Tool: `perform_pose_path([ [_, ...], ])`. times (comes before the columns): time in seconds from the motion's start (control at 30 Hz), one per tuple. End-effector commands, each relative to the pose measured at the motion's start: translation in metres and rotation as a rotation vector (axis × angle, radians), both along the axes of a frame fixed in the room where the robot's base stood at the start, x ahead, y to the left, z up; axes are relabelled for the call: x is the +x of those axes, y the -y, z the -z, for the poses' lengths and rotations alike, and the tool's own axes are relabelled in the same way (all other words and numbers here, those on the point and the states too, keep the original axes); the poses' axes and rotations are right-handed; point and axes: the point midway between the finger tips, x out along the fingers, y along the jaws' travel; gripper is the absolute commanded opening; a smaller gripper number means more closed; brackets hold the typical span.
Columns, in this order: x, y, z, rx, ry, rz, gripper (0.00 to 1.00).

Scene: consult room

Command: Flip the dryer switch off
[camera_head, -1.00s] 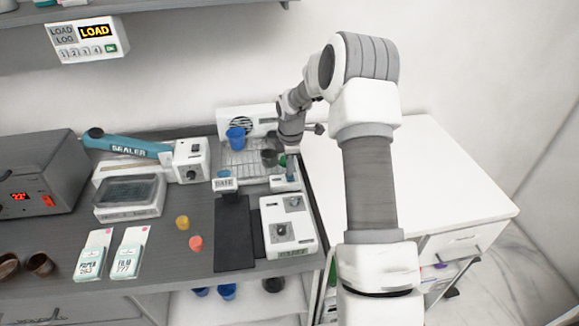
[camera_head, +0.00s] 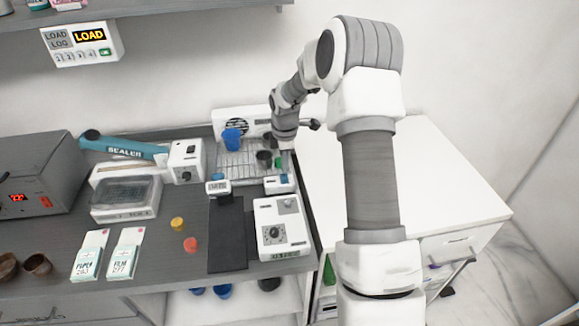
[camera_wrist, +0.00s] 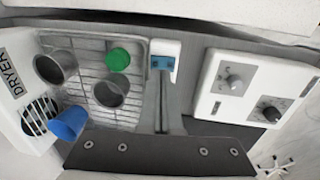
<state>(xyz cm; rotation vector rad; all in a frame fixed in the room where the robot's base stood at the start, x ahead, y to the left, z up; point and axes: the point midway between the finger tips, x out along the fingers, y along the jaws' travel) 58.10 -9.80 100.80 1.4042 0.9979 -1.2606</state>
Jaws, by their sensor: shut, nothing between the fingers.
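The white dryer (camera_head: 222,116) with a round fan grille stands at the back of the bench, by the wall. It also shows at the left edge of the wrist view (camera_wrist: 12,125), with its DRYER label; I cannot make out its switch. A wire rack (camera_head: 238,172) in front of it holds a blue cup (camera_head: 232,139), dark cups (camera_head: 264,157) and a green-capped item (camera_wrist: 118,60). My gripper (camera_head: 285,148) is shut and empty, above the rack's right side by the dryer's right end.
A small white display unit (camera_wrist: 164,50) stands beside the rack. A two-knob device (camera_head: 277,228) and black mat (camera_head: 227,235) lie nearer. The sealer (camera_head: 125,151) is left. A white cabinet top (camera_head: 440,185) at right is clear.

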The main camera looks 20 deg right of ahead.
Motion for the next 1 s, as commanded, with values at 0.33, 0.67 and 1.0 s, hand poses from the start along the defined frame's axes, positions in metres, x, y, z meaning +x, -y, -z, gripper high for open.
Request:
perform_pose_path([
  [0.33,-0.006,-0.003,-0.079,-0.001,0.011,0.000,0.00],
  [0.67,-0.010,-0.004,-0.105,-0.001,0.008,-0.001,0.00],
  [1.0,-0.008,-0.006,-0.107,0.001,0.002,-0.001,0.00],
])
